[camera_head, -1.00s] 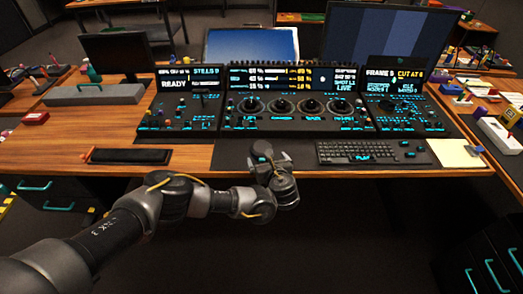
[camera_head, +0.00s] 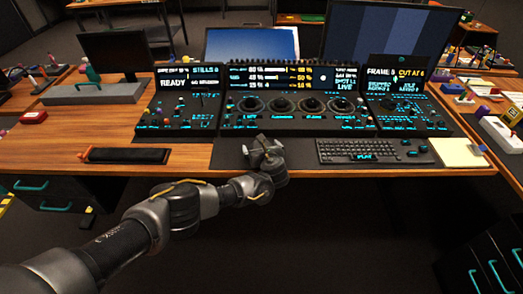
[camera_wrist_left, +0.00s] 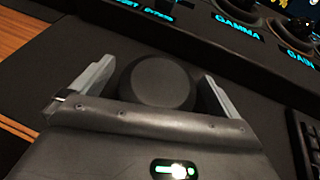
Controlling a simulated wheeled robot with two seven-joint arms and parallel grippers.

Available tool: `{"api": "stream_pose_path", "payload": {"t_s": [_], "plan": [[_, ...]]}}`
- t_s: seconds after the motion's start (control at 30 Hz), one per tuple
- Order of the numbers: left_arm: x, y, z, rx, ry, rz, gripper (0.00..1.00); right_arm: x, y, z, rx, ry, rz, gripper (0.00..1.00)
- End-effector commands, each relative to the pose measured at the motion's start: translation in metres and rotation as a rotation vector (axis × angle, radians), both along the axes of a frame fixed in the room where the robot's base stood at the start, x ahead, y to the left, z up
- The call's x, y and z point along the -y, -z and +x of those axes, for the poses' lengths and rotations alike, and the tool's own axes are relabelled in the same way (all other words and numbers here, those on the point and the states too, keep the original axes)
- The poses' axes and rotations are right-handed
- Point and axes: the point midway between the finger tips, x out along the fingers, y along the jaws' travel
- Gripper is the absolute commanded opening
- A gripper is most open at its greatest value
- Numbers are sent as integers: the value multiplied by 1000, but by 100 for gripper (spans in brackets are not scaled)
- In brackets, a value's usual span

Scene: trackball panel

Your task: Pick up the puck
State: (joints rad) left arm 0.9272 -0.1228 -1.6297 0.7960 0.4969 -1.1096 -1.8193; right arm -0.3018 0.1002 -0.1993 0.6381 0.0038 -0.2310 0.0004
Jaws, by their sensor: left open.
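The puck (camera_wrist_left: 160,84) is a round black disc with a flat top, on the dark mat (camera_wrist_left: 75,60) in the left wrist view. My left gripper (camera_head: 263,150) is over the mat in front of the console in the head view. Its two grey fingers are open in the wrist view, one on each side of the puck. A gap shows between the puck and the fingers. The puck's near edge is hidden by the gripper body. I cannot make the puck out in the head view. My right gripper is not in view.
The control console (camera_head: 285,122) with knobs and screens stands just beyond the gripper. A keyboard (camera_head: 358,150) lies to the right, and a yellowish notepad (camera_head: 456,152) is further right. A black flat tray (camera_head: 128,155) lies to the left. Bare wood (camera_head: 190,156) lies between.

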Motion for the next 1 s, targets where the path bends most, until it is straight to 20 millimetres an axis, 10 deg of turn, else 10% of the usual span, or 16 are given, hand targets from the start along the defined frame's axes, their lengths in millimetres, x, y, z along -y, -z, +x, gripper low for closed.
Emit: {"api": "stream_pose_path", "payload": {"t_s": [0.13,0.5,1.0], "plan": [[0,0,0,0,0,0,99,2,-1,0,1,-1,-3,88],[1,-1,0,0,1,0,53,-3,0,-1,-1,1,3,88],[0,-33,1,4,1,-2,53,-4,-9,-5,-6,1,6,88]]}}
